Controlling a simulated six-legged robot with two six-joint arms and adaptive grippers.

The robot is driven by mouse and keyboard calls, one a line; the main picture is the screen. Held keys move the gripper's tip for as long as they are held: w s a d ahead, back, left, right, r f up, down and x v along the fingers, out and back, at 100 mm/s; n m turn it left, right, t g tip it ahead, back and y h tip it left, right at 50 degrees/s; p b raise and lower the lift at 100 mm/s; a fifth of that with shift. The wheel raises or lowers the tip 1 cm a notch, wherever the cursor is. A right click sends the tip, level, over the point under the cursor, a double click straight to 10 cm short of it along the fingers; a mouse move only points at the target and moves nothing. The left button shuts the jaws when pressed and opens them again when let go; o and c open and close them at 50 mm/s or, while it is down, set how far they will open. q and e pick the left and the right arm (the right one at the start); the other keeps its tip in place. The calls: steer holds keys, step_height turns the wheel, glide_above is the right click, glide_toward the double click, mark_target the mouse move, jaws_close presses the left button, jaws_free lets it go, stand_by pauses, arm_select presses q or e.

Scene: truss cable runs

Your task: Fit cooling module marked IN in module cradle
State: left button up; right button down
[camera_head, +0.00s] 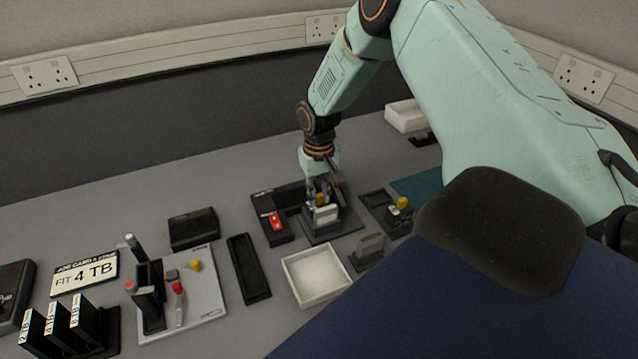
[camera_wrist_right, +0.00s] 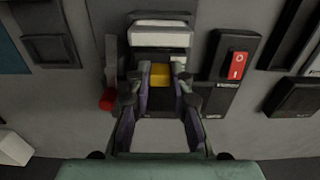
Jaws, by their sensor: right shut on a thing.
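My right gripper (camera_head: 322,188) reaches down over a dark base (camera_head: 334,231) in the head view. It is shut on a yellow grip (camera_head: 321,199); the grip (camera_wrist_right: 160,75) also shows between the fingertips in the wrist view. A grey block with a pale face (camera_head: 326,213) stands upright just in front of the grip, and its pale top (camera_wrist_right: 160,36) shows beyond the fingers in the wrist view. I cannot read an IN mark, nor tell how deep the held module sits in the base. My left gripper is not in view.
A black unit with a red switch (camera_head: 276,221) stands close left. At right is a dark holder with a yellow knob (camera_head: 402,203). A grey block (camera_head: 369,248) and a white tray (camera_head: 289,268) are in front. A black tray (camera_head: 248,268) and card racks (camera_head: 75,335) lie left.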

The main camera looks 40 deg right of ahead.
steer(key=c, duration=1.1)
jaws_free()
steer(key=shift+o, duration=0.2)
steer(key=shift+o, duration=1.3)
steer(key=shift+r, duration=0.1)
steer(key=shift+r+p, duration=3.75)
steer(key=shift+p, duration=0.1)
steer(key=shift+f, duration=0.1)
